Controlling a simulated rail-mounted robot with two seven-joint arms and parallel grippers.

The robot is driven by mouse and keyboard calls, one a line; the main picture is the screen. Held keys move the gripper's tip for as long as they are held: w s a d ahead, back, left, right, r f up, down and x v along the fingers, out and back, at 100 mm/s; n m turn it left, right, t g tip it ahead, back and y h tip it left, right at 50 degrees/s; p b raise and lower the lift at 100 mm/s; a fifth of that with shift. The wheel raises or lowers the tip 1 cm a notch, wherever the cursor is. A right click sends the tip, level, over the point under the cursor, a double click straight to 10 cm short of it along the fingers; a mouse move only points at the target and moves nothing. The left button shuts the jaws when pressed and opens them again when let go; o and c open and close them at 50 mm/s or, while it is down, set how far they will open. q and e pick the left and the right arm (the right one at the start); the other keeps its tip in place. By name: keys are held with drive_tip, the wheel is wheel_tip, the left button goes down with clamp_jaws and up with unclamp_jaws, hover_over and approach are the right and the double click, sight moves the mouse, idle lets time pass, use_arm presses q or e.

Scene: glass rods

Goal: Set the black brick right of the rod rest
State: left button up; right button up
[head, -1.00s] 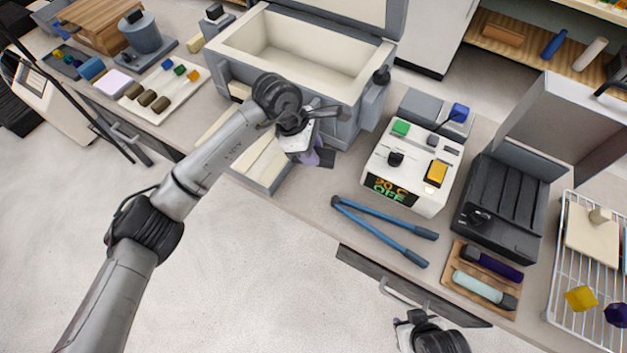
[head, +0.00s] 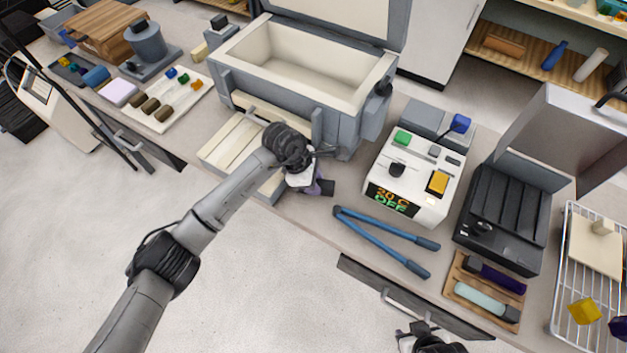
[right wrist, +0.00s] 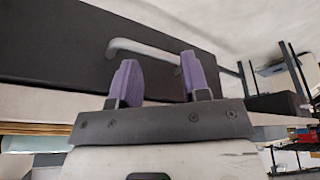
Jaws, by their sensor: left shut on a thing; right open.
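My left gripper (head: 318,187) is in the middle of the head view, in front of the large grey box. It is shut on a small black brick (head: 327,188), which shows beside its purple fingers. I cannot tell whether the brick touches the bench. A wooden rest (head: 457,272) at the lower right, which looks like the rod rest, holds a dark purple rod (head: 495,276) and a pale teal rod (head: 480,298). My right gripper is open and empty in the right wrist view (right wrist: 158,78), facing a dark drawer front with a pale handle.
Blue-handled tongs (head: 385,240) lie on the bench between my left gripper and the wooden rest. A white heater unit (head: 415,180) and a black slotted block (head: 500,220) stand behind. A wire rack (head: 562,300) is at far right. Bare bench lies around the tongs.

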use_arm(q)
drive_tip(key=shift+f, duration=0.1)
drive_tip(key=o, duration=1)
drive_tip(key=shift+r, duration=0.25)
drive_tip(key=v, duration=1.1)
drive_tip(key=shift+a+r, duration=0.15)
drive_tip(key=shift+r, duration=0.2)
